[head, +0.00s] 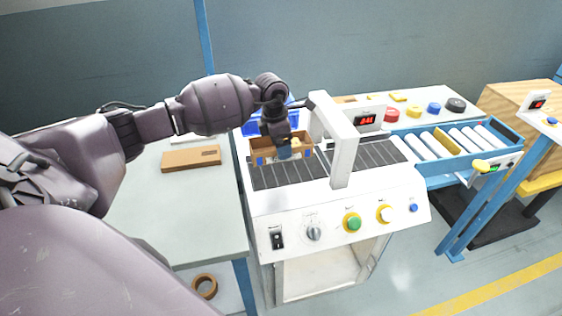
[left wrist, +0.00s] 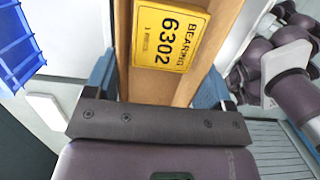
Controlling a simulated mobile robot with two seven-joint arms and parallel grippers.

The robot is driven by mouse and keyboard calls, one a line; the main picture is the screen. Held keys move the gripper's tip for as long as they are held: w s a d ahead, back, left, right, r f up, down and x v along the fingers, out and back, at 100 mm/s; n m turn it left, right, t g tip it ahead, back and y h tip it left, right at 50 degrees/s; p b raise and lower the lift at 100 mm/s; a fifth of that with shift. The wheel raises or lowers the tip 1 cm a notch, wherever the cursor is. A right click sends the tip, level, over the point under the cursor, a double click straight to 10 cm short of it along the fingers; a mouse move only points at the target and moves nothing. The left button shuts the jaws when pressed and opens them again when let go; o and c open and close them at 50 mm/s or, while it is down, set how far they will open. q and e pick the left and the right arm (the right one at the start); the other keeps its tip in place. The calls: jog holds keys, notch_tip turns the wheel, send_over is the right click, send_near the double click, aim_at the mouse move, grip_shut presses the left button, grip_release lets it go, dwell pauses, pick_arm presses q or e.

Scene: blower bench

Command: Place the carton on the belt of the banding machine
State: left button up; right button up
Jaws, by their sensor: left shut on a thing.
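The carton (head: 266,147) is a brown box with a yellow label reading "BEARING 6302", which shows in the left wrist view (left wrist: 128,85). My left gripper (head: 284,152) is shut on it from above, with a blue fingertip on either side in the left wrist view (left wrist: 158,88). The carton is over the far left part of the banding machine's dark belt (head: 290,176), left of the white arch (head: 340,150). I cannot tell whether its underside touches the belt. My right gripper is not in view.
The belt's front left part and the part right of the arch (head: 372,151) look clear. A blue bin (head: 251,127) stands behind the carton. A flat brown piece (head: 191,158) lies on the left table (head: 200,215). A blue-framed roller conveyor (head: 450,142) is at the right.

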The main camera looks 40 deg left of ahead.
aim_at(283, 171)
pick_arm(q)
notch_tip(283, 171, down, 2)
jog(key=shift+f, duration=2.4)
jog(key=shift+f+b, duration=0.1)
jog(key=shift+b, duration=0.2)
jog(key=shift+f, duration=0.15)
jog(key=o, duration=0.9)
